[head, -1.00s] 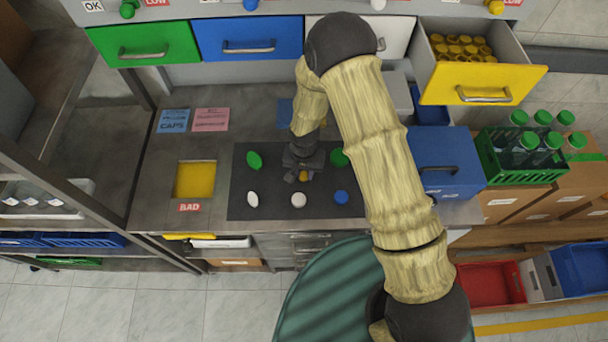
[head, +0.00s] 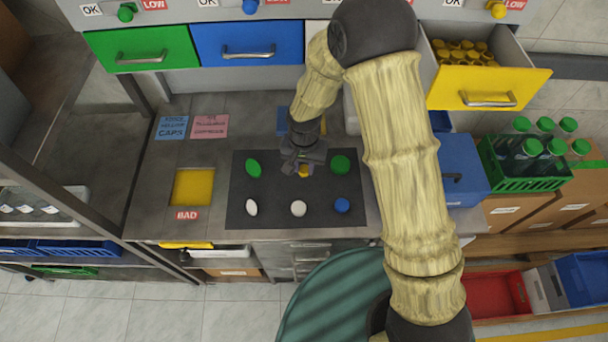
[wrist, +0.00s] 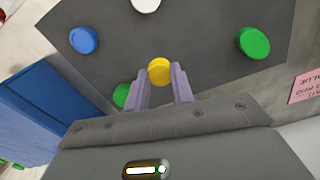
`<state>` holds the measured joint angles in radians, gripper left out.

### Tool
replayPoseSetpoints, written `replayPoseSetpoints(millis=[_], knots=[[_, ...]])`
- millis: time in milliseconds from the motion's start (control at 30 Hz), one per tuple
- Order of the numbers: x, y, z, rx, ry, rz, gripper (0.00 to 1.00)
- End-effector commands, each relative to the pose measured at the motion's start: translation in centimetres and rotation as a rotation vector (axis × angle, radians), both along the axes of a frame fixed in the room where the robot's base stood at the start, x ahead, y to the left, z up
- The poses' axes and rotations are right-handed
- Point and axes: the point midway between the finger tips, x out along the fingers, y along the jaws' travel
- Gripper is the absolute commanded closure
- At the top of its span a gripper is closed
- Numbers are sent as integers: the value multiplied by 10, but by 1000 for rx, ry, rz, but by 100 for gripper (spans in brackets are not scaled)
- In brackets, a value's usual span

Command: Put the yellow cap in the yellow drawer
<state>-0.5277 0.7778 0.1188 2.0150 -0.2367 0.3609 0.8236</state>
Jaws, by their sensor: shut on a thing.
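My gripper (head: 303,168) is shut on the yellow cap (head: 303,171), over the dark mat (head: 275,217). In the wrist view the yellow cap (wrist: 159,71) sits between the two fingertips (wrist: 161,82). The yellow drawer (head: 487,88) is pulled open at the upper right and holds several yellow caps (head: 462,52). Whether the held cap touches the mat is hard to tell.
Green caps (head: 340,165), white caps (head: 298,208) and a blue cap (head: 342,205) lie on the mat. Closed green (head: 145,55) and blue (head: 248,46) drawers are at the back. A blue box (head: 458,168) and a green bottle crate (head: 525,176) stand to the right.

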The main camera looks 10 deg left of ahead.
Motion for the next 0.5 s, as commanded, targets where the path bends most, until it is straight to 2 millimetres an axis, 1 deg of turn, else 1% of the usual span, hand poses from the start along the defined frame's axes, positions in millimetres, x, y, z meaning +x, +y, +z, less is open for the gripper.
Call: replayPoseSetpoints(millis=[100, 200, 500], knots=[[1, 0, 15, 1, -3, 1, 100], [0, 0, 21, 0, 0, 1, 100], [0, 0, 24, -1, 1, 1, 100]])
